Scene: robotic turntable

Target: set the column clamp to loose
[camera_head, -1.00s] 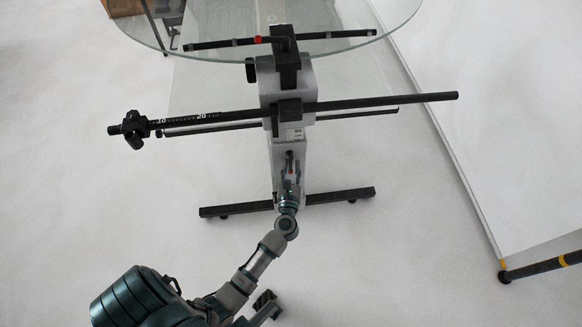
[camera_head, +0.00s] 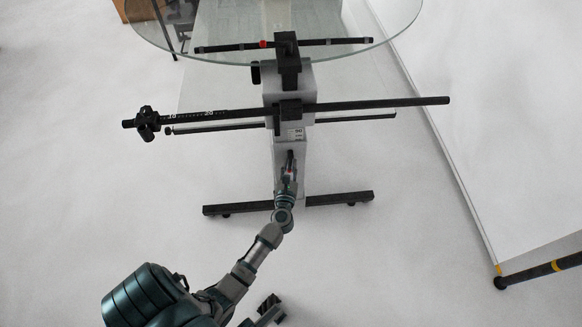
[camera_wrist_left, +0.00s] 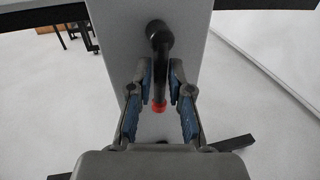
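The column clamp is a black lever (camera_wrist_left: 160,75) with a red tip on the face of the grey column (camera_wrist_left: 198,30). In the left wrist view it hangs down from its round pivot. My left gripper (camera_wrist_left: 161,82) has its two blue-padded fingers on either side of the lever, with narrow gaps left between pads and lever. In the head view my left gripper (camera_head: 289,172) is at the lower column (camera_head: 290,148) and mostly covers the lever.
A long black horizontal bar (camera_head: 380,103) crosses the column above my gripper, with a black knob (camera_head: 146,122) at its left end. A round glass top (camera_head: 220,52) is above it. A dark foot bar (camera_head: 340,198) lies below. The floor on both sides is clear.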

